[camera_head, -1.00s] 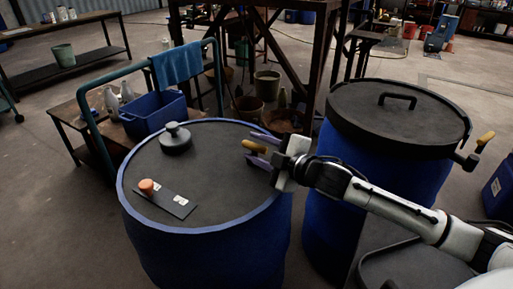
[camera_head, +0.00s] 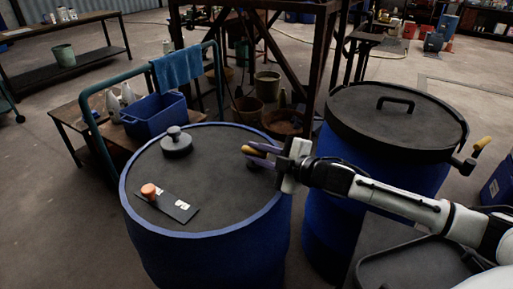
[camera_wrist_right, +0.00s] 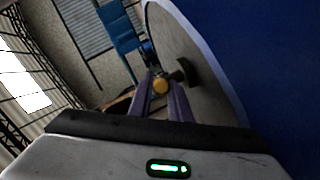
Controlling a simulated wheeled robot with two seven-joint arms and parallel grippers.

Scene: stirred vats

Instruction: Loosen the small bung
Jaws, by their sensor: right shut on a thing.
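My right gripper (camera_head: 258,155) reaches in from the right over the right part of the left blue drum's lid (camera_head: 215,185). Its purple fingers are shut on a yellow-ended thing (camera_head: 247,150), which also shows between the fingertips in the right wrist view (camera_wrist_right: 160,85). A small dark shape shows below the fingers, near the drum rim; I cannot tell whether it is the small bung or part of the held thing. A larger dark bung with a knob (camera_head: 176,142) sits at the lid's far left. My left gripper is not in view.
A dark plate (camera_head: 178,208) with an orange capped piece (camera_head: 149,190) and white marks lies on the lid's front left. A second blue drum with a black lid (camera_head: 395,120) stands right. A trolley with a blue crate (camera_head: 152,117) is behind.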

